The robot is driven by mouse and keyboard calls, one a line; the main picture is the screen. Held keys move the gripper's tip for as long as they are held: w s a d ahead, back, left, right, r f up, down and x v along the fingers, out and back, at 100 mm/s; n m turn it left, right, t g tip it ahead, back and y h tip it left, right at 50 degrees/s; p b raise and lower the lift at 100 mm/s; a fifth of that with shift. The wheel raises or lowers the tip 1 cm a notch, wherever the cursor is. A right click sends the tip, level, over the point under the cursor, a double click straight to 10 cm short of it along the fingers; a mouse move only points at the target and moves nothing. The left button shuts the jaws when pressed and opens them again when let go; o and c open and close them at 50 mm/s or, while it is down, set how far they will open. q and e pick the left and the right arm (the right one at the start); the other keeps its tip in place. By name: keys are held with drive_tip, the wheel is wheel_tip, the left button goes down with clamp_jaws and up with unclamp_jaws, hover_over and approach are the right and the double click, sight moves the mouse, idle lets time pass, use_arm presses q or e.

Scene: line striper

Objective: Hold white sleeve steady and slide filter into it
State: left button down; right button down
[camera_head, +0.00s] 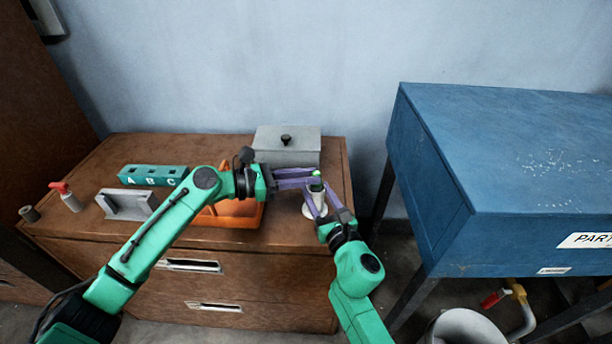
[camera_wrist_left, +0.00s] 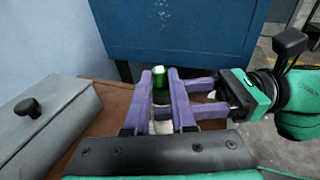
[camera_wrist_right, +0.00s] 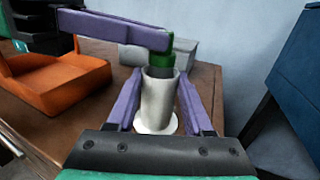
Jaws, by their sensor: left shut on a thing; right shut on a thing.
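The white sleeve (camera_wrist_right: 158,97) stands upright on a round white base at the right end of the wooden cabinet. My right gripper (camera_wrist_right: 158,100) is shut on the sleeve, one finger on each side. The green filter (camera_wrist_left: 160,88) with a pale top is between the fingers of my left gripper (camera_wrist_left: 160,85), which is shut on it. In the right wrist view the filter (camera_wrist_right: 160,58) is upright at the sleeve's mouth. Its lower end is hidden by the sleeve's rim, so how deep it sits cannot be told. Both grippers meet here in the head view (camera_head: 315,185).
A grey lidded box (camera_head: 287,150) stands behind the grippers. An orange holder (camera_head: 238,212) is left of them, partly behind my left arm. A green A-B-C block (camera_head: 152,175), a grey bracket (camera_head: 128,205) and a red-topped bottle (camera_head: 70,202) are further left. A blue cabinet (camera_head: 500,170) stands right.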

use_arm(q)
drive_tip(key=shift+f, duration=0.65)
drive_tip(key=c, duration=0.7)
unclamp_jaws()
drive_tip(key=o, duration=0.3)
drive_tip(key=shift+o, duration=0.2)
drive_tip(key=v, duration=0.7)
drive_tip(key=shift+r, duration=0.1)
